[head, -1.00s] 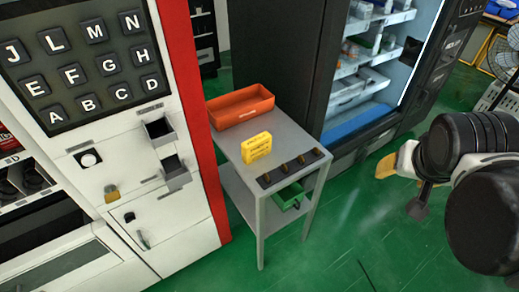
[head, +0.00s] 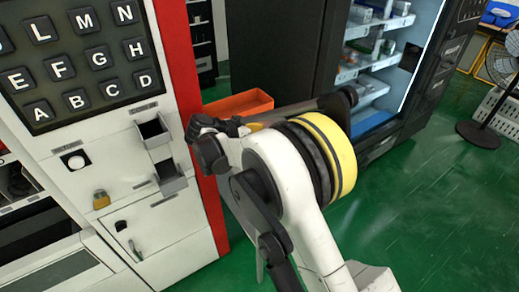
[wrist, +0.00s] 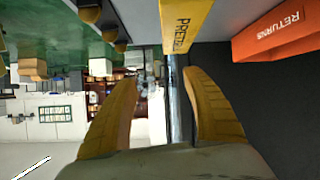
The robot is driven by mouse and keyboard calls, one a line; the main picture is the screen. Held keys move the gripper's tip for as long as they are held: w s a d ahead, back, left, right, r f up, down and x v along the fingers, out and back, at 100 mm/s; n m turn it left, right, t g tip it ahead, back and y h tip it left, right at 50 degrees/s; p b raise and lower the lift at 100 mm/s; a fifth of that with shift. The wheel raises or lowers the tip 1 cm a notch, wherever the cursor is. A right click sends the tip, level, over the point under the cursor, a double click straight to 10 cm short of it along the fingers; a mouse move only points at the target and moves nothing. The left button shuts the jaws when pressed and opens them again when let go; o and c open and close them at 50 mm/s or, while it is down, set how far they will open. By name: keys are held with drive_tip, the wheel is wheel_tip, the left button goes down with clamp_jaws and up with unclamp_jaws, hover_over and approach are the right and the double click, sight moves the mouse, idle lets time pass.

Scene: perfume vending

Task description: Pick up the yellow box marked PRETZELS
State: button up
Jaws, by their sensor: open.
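The yellow box (wrist: 186,22) marked PRETZELS shows at the top of the wrist view, partly cut off by the frame edge. It stands on the grey top of the small table (wrist: 226,18). My gripper (wrist: 161,78) is open and empty, its two yellow-brown fingers apart. The box is beyond the fingertips, above the right finger in the picture, with nothing of it between the fingers. In the head view my arm covers most of the table, and I cannot clearly make out the box or fingers there.
An orange bin marked RETURNS (wrist: 280,36) is right of the box in the wrist view; it also shows in the head view (head: 238,103). A white vending machine with a red side (head: 180,80) stands left of the table. A dark lit cabinet (head: 290,50) stands behind.

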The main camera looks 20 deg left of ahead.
drive_tip(key=shift+m+t+h, duration=0.3)
drive_tip(key=shift+m+t, duration=0.2)
drive_tip(key=a+f, duration=0.1)
drive_tip(key=a, duration=0.1)
drive_tip(key=s+a+f, duration=0.1)
drive_tip(key=f, duration=0.1)
drive_tip(key=s+a+f, duration=0.1)
drive_tip(key=a+f, duration=0.1)
drive_tip(key=shift+s+a+f, duration=0.15)
drive_tip(key=shift+s+a, duration=0.1)
drive_tip(key=shift+a, duration=0.1)
drive_tip(key=shift+d+b, duration=0.3)
drive_tip(key=shift+b, duration=0.05)
drive_tip(key=b+x, duration=0.3)
drive_tip(key=x, duration=0.3)
drive_tip(key=shift+w+d, duration=0.2)
drive_tip(key=shift+w, duration=0.1)
clamp_jaws()
